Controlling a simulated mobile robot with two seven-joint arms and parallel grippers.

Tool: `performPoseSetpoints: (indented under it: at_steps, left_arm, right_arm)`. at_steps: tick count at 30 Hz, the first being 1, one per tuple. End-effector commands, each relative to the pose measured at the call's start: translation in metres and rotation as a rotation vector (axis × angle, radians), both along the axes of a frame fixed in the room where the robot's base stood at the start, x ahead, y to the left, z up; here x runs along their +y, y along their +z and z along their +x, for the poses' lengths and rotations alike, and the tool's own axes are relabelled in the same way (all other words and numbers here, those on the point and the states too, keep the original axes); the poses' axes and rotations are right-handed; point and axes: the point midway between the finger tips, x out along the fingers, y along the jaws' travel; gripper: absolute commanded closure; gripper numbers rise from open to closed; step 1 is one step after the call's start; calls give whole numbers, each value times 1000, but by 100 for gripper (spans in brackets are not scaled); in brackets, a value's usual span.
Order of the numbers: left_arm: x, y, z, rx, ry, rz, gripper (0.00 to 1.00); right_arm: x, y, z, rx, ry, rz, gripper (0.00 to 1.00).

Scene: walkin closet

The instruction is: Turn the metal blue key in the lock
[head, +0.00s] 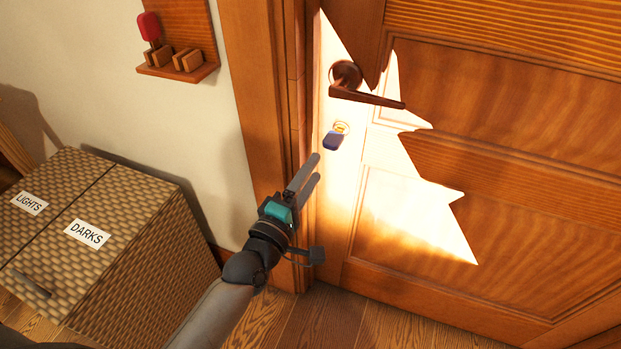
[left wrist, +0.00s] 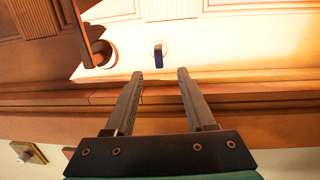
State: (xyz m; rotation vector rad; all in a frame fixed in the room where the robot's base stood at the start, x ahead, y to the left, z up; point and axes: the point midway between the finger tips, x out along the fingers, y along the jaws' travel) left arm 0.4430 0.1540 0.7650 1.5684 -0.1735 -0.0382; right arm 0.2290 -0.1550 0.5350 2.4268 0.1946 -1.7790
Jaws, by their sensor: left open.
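The blue key (head: 333,140) sits in the round lock (head: 342,127) on the wooden door, below the dark door handle (head: 368,97). In the left wrist view the key (left wrist: 159,65) shows upright beyond the fingertips, roughly midway between them. My left gripper (head: 316,168) is open and empty, just below and left of the key in the head view, with its fingers pointing toward it. In the left wrist view the open fingers of my left gripper (left wrist: 160,76) do not enclose the key. My right gripper is in neither view.
The door (head: 480,190) is closed in its frame (head: 262,90), with bright sunlight on it. A woven laundry hamper (head: 140,250) stands at the left. A wall rack (head: 185,65) with a red-headed item hangs above it.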

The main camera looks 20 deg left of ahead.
Motion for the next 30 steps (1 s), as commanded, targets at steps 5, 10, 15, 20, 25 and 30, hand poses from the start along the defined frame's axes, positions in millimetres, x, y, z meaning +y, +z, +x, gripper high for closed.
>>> performPoseSetpoints:
  at_steps: [5,10,15,20,25,30]
  left_arm:
    - [-1,3,7,-7,0,-8,45]
    - [-3,4,22,-6,0,-8,45]
    - [-5,5,39,-6,1,-6,45]
    - [-7,6,55,-5,1,-5,45]
    - [-10,9,72,-5,1,-6,45]
    - [-12,10,86,-4,0,-5,45]
  right_arm:
    - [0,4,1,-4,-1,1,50]
    - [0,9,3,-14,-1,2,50]
    - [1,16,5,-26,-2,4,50]
    - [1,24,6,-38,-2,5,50]
    - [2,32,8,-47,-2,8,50]
    - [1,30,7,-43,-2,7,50]
